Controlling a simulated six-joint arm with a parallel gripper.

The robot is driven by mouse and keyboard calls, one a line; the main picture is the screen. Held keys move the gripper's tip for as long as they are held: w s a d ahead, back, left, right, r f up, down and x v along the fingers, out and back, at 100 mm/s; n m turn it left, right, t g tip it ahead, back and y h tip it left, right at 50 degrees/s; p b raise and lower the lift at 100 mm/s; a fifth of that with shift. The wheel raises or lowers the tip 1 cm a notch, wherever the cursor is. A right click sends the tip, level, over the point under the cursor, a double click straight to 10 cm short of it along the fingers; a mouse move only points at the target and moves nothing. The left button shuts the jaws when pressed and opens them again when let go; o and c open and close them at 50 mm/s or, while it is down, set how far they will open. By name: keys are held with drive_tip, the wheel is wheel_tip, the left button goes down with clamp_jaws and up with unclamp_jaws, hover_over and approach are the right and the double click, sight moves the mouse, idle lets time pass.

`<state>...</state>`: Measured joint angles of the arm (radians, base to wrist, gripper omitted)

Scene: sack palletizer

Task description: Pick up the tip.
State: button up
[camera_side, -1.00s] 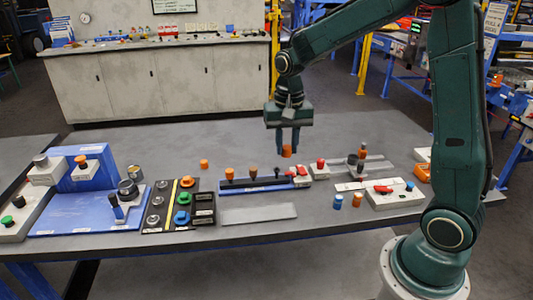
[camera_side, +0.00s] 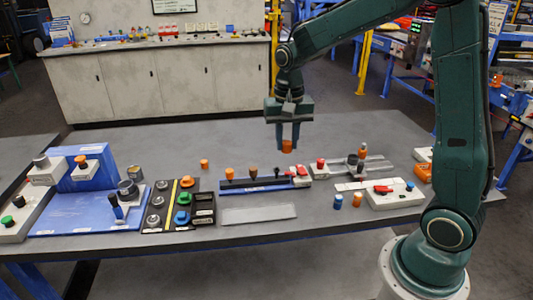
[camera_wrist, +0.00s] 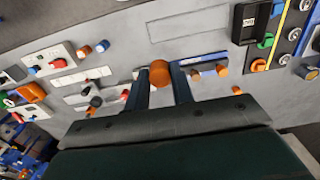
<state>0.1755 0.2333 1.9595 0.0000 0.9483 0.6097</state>
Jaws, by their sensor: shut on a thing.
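An orange cylindrical piece, which I take to be the tip (camera_side: 287,146), sits between the two fingers of my gripper (camera_side: 287,138). My gripper is shut on it and holds it above the table, apart from the things below. In the wrist view the orange tip (camera_wrist: 159,74) shows its rounded end between the two dark blue fingers of my gripper (camera_wrist: 160,82). The part of the tip between the fingers is hidden.
Below my gripper stands a blue rail (camera_side: 250,186) with orange, brown and black pieces. A black panel with knobs (camera_side: 178,205) is to its left. A white box with a red switch (camera_side: 394,196) is at right. The table's back area (camera_side: 200,140) is clear.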

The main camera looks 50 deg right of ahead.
sight(287, 142)
drive_tip(key=shift+r, duration=1.95)
